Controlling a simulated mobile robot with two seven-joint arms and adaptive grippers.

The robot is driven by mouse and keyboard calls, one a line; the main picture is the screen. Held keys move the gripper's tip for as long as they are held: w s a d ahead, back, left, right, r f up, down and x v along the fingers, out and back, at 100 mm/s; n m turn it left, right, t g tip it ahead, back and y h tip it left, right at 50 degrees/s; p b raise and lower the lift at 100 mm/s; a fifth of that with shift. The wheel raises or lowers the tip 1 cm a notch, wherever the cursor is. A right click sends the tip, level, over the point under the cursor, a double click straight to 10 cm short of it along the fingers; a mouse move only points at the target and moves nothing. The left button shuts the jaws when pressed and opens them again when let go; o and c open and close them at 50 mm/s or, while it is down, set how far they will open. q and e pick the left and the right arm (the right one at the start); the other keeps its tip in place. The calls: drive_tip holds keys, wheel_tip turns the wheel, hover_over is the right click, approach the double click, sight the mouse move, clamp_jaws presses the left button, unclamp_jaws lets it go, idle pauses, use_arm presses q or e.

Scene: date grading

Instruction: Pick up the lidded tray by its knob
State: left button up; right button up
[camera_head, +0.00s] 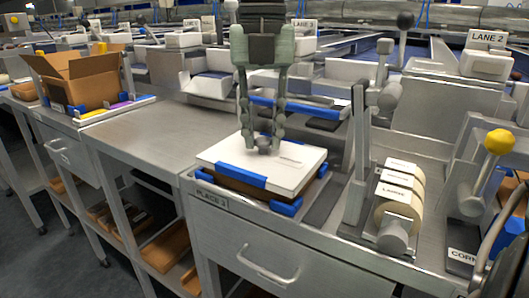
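The lidded tray sits on the bench at the centre of the head view, with a flat white lid (225,152) over a brown tray body (232,182). Blue pieces show along its near edge and corners. A small grey knob (264,143) stands on the lid. My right gripper (263,148) points straight down over the lid, with one finger on each side of the knob. Its fingers look apart, with a small gap to the knob; contact is not clear. The tray rests on its place and is not lifted. My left gripper is not in view.
A label roll stand (398,205) and upright levers (360,140) stand close to the right of the tray. A yellow-knobbed lever (499,142) is at far right. An open cardboard box (85,82) stands at left. The steel bench top (150,130) between is clear.

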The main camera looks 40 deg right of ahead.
clamp_jaws()
drive_tip(key=shift+r, duration=0.2)
drive_tip(key=shift+r+p, duration=1.3)
drive_tip(key=shift+r, duration=0.55)
